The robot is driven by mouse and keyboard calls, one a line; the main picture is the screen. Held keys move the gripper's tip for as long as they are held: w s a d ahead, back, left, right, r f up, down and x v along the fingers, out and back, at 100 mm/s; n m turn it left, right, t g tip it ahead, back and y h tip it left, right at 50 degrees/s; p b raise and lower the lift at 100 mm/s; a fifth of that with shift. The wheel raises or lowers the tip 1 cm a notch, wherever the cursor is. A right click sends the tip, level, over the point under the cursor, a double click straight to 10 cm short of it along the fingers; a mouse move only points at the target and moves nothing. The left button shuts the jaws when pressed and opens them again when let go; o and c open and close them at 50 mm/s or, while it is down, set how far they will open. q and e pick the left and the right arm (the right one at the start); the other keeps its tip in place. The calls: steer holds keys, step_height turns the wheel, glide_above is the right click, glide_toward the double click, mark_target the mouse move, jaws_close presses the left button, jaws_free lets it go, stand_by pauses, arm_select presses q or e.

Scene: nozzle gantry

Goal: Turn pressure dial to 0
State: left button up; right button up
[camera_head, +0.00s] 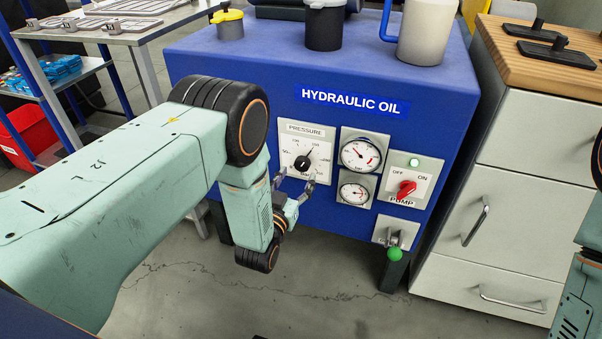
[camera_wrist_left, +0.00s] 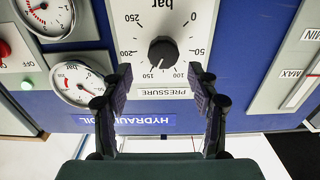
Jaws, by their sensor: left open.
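The pressure dial (camera_head: 302,162) is a black round knob on a white scale plate on the front of the blue hydraulic oil cabinet (camera_head: 240,85). In the left wrist view the knob (camera_wrist_left: 163,52) shows upside down, and its white mark points close to 150. My left gripper (camera_head: 294,181) is open, just in front of and below the knob in the head view. In the left wrist view its fingers (camera_wrist_left: 160,78) stand either side of the knob's line, apart from it, with nothing between them. My right gripper is out of view.
Right of the dial are two round gauges (camera_head: 360,154), a red pump switch (camera_head: 405,189) with a lit green lamp, and a green-balled lever (camera_head: 394,254). Containers stand on the cabinet top. A drawer unit (camera_head: 500,190) stands at the right. The floor in front is clear.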

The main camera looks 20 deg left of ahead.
mark_target(301, 165)
arm_select(q)
steer(key=shift+w+a+b, duration=0.2)
steer(key=shift+w+b, duration=0.4)
steer(key=shift+w, duration=1.4)
steer(key=shift+c, duration=0.4)
steer(key=c, duration=1.1)
